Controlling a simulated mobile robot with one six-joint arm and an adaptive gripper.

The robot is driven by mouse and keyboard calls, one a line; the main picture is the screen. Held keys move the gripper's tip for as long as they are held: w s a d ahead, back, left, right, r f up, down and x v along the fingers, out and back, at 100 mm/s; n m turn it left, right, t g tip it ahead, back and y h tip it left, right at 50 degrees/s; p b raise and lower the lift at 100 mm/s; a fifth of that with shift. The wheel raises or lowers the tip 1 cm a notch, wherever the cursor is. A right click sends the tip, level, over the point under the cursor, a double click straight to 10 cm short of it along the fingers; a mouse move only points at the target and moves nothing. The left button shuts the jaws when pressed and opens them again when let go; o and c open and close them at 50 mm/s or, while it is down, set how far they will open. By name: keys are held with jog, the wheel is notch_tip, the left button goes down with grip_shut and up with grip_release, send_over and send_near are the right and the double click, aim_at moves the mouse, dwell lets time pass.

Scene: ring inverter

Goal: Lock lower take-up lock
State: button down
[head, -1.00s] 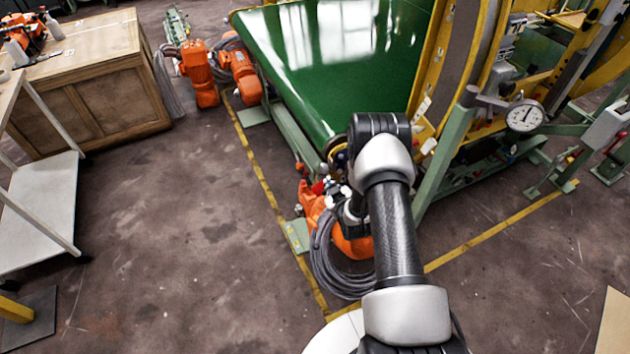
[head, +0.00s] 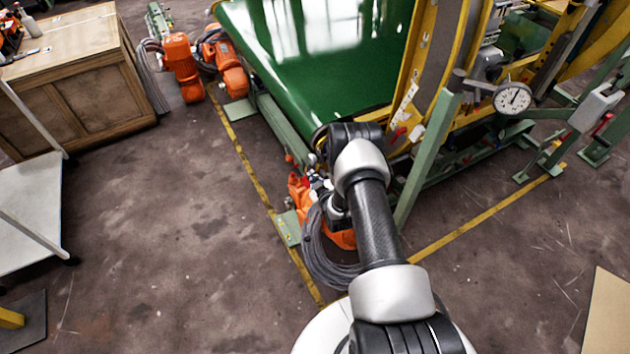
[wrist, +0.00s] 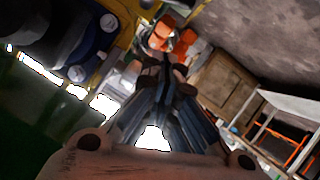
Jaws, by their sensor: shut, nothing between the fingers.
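The machine with the green belt (head: 310,60) and a yellow upright frame fills the upper middle of the head view. I cannot single out the lower take-up lock in either view. Small red and dark parts at the belt's near lower corner are partly covered by my arm. My gripper shows in the wrist view (wrist: 166,72), its dark fingers together and empty, pointing toward the top. No contact with anything is visible there. In the head view the fingers are hidden or too small to tell beside the machine's near corner.
An orange motor (head: 342,238) and a coiled grey cable (head: 322,260) lie at the machine's foot. A dial gauge (head: 512,97) sits at right. A wooden cabinet (head: 85,95) and a white table (head: 30,215) stand left. The floor (head: 170,240) between is clear.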

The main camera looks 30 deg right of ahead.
jog(key=w+d+f+b, duration=0.2)
jog(key=w+f+b, duration=0.1)
jog(key=w+f, duration=0.1)
jog(key=shift+d+f, duration=0.15)
jog(key=shift+f, duration=0.75)
jog(key=shift+s, duration=0.1)
